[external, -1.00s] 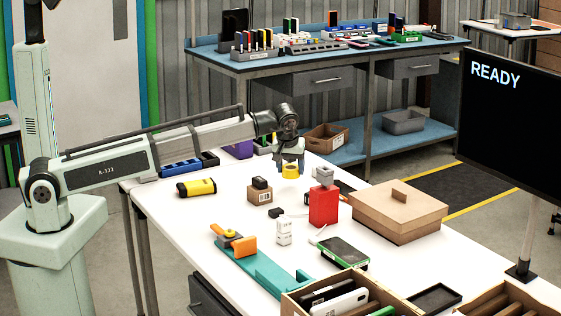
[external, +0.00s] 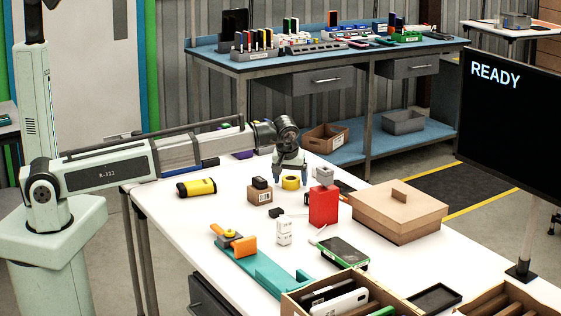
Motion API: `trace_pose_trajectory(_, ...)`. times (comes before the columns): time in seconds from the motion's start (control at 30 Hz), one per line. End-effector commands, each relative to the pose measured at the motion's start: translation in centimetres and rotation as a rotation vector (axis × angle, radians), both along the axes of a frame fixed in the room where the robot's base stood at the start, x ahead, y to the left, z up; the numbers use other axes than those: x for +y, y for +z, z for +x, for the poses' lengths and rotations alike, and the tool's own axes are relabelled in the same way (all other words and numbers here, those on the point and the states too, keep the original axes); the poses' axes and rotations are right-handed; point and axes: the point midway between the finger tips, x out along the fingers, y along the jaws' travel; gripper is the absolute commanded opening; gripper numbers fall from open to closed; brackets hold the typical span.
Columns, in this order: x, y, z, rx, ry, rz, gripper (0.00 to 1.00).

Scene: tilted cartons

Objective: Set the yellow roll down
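The yellow roll (external: 291,183) sits on the white table, behind and to the right of the small cardboard box. My gripper (external: 290,179) points down over the roll, with one finger on each side of it. The fingers look spread wider than the roll, with small gaps beside it. The roll's upper back edge is close under the gripper and partly hard to make out.
A small cardboard box (external: 260,194) with a dark item on top stands close at the front left. A red box (external: 323,206) with a grey item on it stands at the front right. A yellow-black tool (external: 196,187) lies to the left. A large carton (external: 399,215) is farther right.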

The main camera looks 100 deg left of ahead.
Motion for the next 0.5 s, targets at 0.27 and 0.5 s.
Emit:
trace_pose_trajectory(0.27,0.0,0.1,0.0,0.000,0.000,0.000,0.88)
trace_pose_trajectory(0.5,-0.7,1.9,0.0,-0.001,-0.001,0.000,0.88)
